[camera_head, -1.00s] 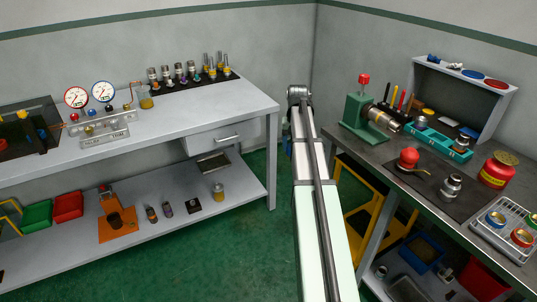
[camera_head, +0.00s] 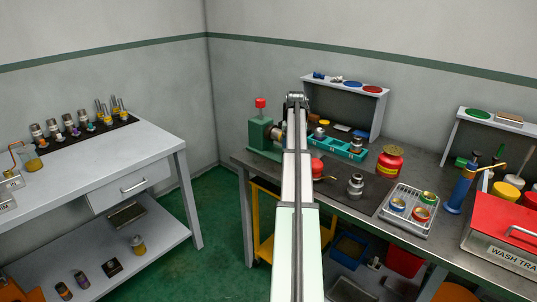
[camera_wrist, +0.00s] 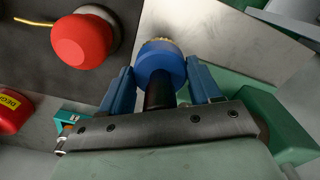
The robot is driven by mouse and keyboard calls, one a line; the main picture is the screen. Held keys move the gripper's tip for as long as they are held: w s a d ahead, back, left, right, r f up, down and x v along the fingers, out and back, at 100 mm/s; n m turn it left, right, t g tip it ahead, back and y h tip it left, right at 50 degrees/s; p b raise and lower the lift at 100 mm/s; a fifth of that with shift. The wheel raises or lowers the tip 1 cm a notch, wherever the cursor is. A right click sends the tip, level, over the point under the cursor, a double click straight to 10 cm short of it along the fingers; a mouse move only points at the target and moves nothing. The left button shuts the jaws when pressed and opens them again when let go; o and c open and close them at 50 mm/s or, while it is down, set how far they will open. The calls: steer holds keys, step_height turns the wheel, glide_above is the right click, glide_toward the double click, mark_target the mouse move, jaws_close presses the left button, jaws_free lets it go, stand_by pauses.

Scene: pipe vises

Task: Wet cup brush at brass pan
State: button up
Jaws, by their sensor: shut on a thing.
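The cup brush (camera_wrist: 161,66) has a blue body with yellowish bristles at its far end and a black handle. My gripper (camera_wrist: 163,88) shows in the wrist view with its blue fingers on either side of it, shut on it. The brush is over the bench beside a red dome-topped can (camera_wrist: 82,40). That can has a thin brass spout and also shows in the head view (camera_head: 317,167), partly behind my arm. My gripper and the brush are hidden behind my arm in the head view. I cannot pick out a brass pan with certainty.
A green vise (camera_head: 262,137) stands left of my arm on the dark bench. A teal tray (camera_head: 345,149), red can (camera_head: 389,161), metal fitting (camera_head: 355,185) and wire rack (camera_head: 385,214) stand right of it. A red wash tray (camera_head: 510,225) is at the right edge.

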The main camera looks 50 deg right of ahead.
steer(key=s+d+r+m, duration=0.2)
steer(key=s+d+r, duration=0.1)
steer(key=s+d, duration=0.6)
steer(key=s+d+r+m, duration=0.2)
steer(key=s+d+r, duration=0.2)
steer(key=s+d, duration=0.5)
steer(key=s+d+r+m, duration=0.1)
steer(key=s+d+r, duration=0.3)
steer(key=s+d, duration=0.5)
steer(key=s, duration=0.5)
steer(key=shift+s+m, duration=0.4)
steer(key=shift+f, duration=2.8)
steer(key=shift+a+f, duration=0.1)
steer(key=shift+f, duration=0.9)
steer(key=shift+r, duration=0.1)
step_height(320, 180, up, 7)
